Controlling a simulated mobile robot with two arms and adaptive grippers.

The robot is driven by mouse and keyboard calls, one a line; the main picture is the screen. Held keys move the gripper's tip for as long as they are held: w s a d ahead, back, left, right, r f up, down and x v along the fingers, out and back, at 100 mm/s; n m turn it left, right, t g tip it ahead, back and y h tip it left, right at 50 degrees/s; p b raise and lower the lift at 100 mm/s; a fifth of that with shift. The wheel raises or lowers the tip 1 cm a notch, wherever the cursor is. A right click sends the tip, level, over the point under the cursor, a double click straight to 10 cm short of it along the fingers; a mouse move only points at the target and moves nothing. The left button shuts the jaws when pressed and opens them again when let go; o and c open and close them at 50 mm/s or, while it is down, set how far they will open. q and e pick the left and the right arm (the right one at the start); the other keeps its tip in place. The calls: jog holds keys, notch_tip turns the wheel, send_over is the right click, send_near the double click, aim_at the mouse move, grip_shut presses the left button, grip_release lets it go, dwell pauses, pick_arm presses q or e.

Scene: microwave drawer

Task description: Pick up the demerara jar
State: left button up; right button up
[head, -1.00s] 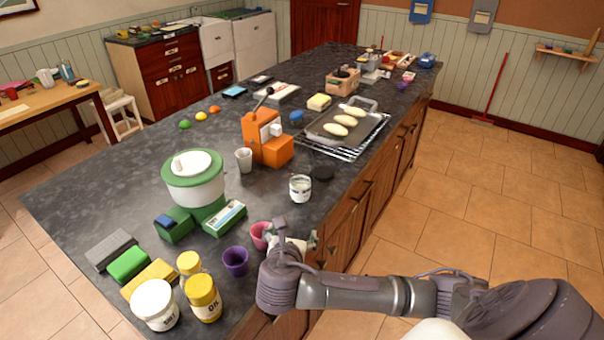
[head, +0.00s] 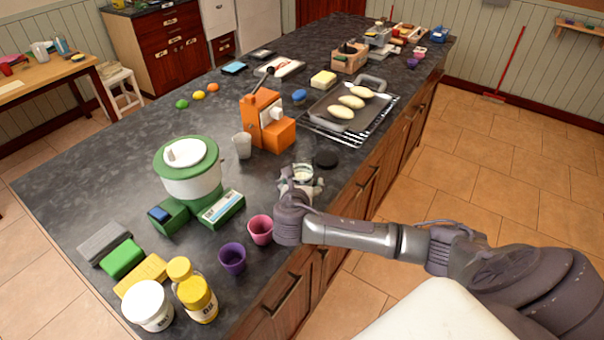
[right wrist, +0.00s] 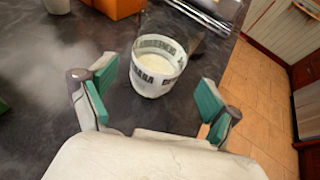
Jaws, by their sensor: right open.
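The demerara jar (right wrist: 158,68) is a white and clear round jar with dark lettering, standing upright and open-topped on the dark counter. In the right wrist view it is just beyond the fingertips, a little above the middle. In the head view the jar (head: 303,172) is partly hidden behind my right gripper (head: 300,187). My right gripper (right wrist: 152,97) is open, with green finger pads on either side of the space in front of the jar, and nothing is between them. My left gripper is not in view.
An orange machine (head: 266,125) and a grey cup (head: 242,145) stand to the left. Pink (head: 260,230) and purple (head: 232,258) cups stand nearer. A wire rack with a tray (head: 352,112) is farther back.

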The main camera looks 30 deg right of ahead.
aim_at(301, 178)
jog(key=x, duration=0.3)
jog(key=shift+w+d+r+p, duration=0.1)
jog(key=shift+w+r+p, duration=0.05)
jog(key=shift+w+p, duration=0.3)
jog(key=shift+w+d, duration=0.2)
jog(key=shift+w, duration=0.05)
jog(key=shift+w+f, duration=0.1)
jog(key=shift+f, duration=0.15)
jog(key=shift+r, duration=0.1)
jog(key=c, duration=0.5)
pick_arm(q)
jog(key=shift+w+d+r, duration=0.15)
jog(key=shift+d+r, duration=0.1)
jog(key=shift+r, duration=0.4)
pick_arm(e)
jog(key=c, duration=0.8)
